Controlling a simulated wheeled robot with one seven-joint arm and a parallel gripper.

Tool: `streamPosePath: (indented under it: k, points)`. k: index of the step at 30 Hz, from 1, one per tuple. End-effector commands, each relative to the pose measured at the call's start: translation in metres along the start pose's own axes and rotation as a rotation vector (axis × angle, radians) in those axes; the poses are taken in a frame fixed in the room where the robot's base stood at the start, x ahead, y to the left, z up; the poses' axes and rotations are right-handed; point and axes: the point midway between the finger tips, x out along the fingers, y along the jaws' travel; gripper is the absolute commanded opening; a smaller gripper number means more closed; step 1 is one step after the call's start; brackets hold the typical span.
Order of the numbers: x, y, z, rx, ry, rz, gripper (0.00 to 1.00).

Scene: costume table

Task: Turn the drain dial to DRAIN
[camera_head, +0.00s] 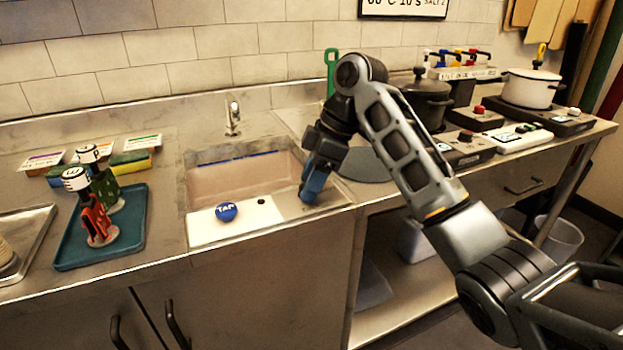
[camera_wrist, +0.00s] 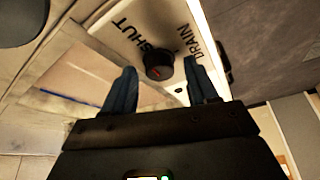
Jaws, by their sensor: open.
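I cannot tell which word the mark points to. My gripper (camera_wrist: 160,73) is open, with one blue finger on each side of the dial; contact is unclear.
A teal tray (camera_head: 132,240) holds bottle-like items at left. A dark pot (camera_head: 428,108) stands at right.

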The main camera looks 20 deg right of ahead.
Motion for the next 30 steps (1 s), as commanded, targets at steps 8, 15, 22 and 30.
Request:
streamPosePath:
  k: [8,15,22,30]
  points:
    - [-0.0002,0.0000,0.0000,0.000,0.000,0.000,0.39]
    - [-0.0003,-0.0001,0.0000,0.000,0.000,0.000,0.16]
    - [-0.0005,-0.0002,-0.0001,0.002,0.000,0.000,0.03]
    - [-0.0030,-0.0012,-0.0010,0.059,0.000,0.022,0.03]
